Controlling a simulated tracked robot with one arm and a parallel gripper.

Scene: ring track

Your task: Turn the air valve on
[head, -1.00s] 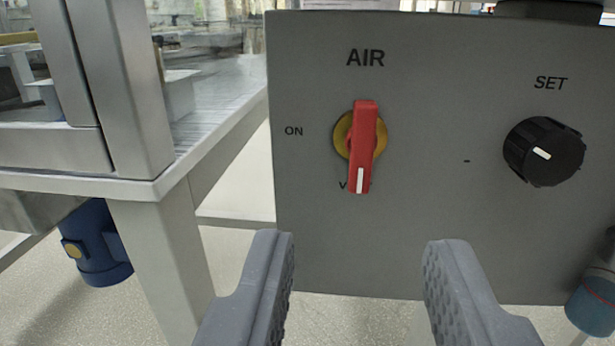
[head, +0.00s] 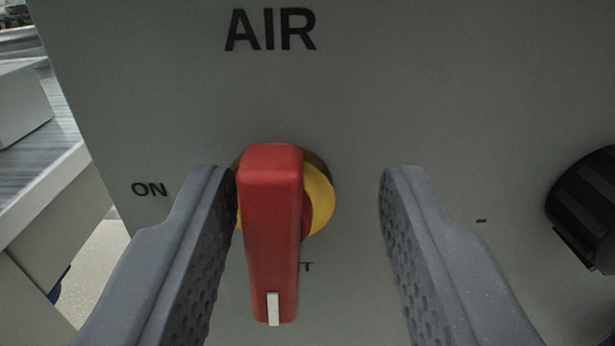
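The air valve has a red handle (head: 271,225) on a round yellow base (head: 320,198), under the word AIR on a grey panel (head: 400,90). The handle points down, with its white mark at the lower end. The ON label (head: 149,189) is to the left of the valve. A label behind the handle is mostly hidden. My gripper (head: 308,180) is open, with one finger on each side of the handle. The left finger is very close to the handle; I cannot tell if it touches. A clear gap lies between the handle and the right finger.
A black knob (head: 587,210) sits on the panel at the right edge. A metal bench (head: 40,140) stands at the left, beyond the panel's edge. The panel face between the right finger and the knob is free.

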